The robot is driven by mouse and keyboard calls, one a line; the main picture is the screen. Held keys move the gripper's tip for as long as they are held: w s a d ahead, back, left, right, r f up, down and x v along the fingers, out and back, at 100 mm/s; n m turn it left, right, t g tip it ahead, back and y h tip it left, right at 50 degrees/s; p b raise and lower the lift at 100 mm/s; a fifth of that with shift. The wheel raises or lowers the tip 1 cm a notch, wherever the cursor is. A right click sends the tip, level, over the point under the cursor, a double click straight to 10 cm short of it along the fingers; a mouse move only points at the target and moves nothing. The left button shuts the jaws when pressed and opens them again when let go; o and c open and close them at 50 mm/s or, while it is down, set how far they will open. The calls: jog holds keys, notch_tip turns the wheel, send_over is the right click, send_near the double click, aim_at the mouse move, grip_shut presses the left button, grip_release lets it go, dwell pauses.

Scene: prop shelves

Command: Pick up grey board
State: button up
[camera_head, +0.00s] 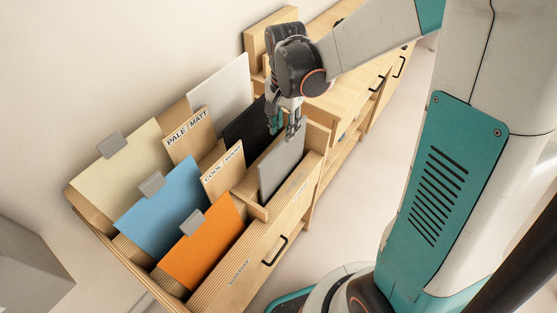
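The grey board (281,168) stands upright, a little tilted, in the front right compartment of the wooden rack. My gripper (284,131) points down at the top edge of this board. One finger overlaps the board's upper part in the picture, and the other is to the left, near the black board. The fingers look apart, but I cannot tell whether they touch or clamp the board. The board's lower edge is hidden in the compartment.
The rack (242,268) also holds a pale grey board (220,88), a black board (246,125), and cream (122,155), blue (162,197) and orange (203,243) boards with grey clips. Labelled wooden dividers (222,171) stand between them. A wooden cabinet (350,90) adjoins behind.

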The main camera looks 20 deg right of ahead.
aim_at(284, 152)
notch_tip(284, 152, down, 12)
jog(key=b, duration=0.4)
jog(key=shift+w+r+b, duration=0.1)
jog(key=shift+b, duration=0.25)
jog(key=shift+r, duration=0.1)
grip_shut()
